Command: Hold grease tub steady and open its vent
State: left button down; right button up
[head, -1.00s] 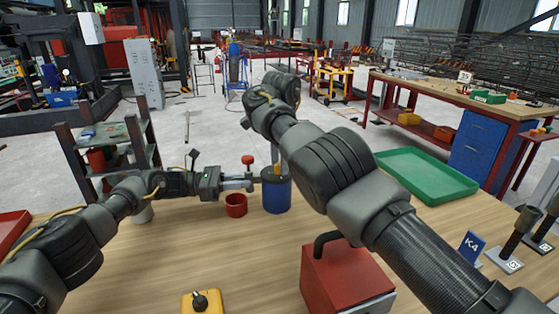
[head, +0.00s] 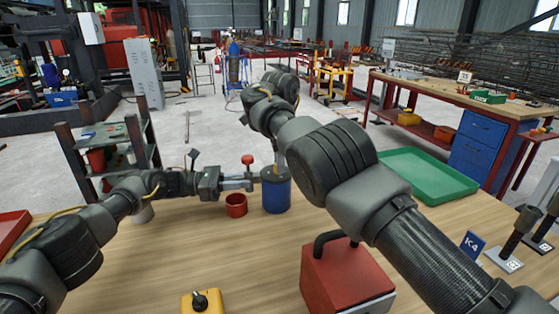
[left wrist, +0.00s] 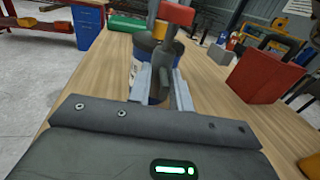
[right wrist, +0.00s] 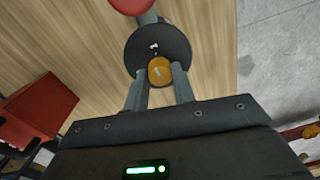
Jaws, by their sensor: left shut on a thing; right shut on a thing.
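The grease tub (head: 277,195) is a blue cylinder with a dark lid, standing upright on the wooden table. My left gripper (head: 256,179) reaches it from the left. In the left wrist view its fingers (left wrist: 158,82) are shut on the tub (left wrist: 150,48). The vent is a round orange cap (right wrist: 160,70) on the dark lid (right wrist: 157,45), with a small white mark beside it. My right gripper (right wrist: 160,88) comes from above, its fingertips shut on the cap. In the head view, my right arm partly hides that gripper, and the cap is hard to make out.
A red cup (head: 236,205) stands left of the tub. A red-topped stem (head: 248,160) rises beside my left fingers. A red box (head: 345,280) with a dark handle and a yellow box (head: 202,303) stand nearer. A green tray (head: 430,174) lies to the right.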

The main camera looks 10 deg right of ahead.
pick_arm(q)
jog(key=shift+s+d, duration=0.15)
pick_arm(e)
jog(key=shift+m, duration=1.1)
jog(key=o, duration=1)
notch_tip(320, 180, up, 12)
jog(key=shift+s, duration=0.2)
pick_arm(q)
jog(key=c, duration=1.2)
grip_release()
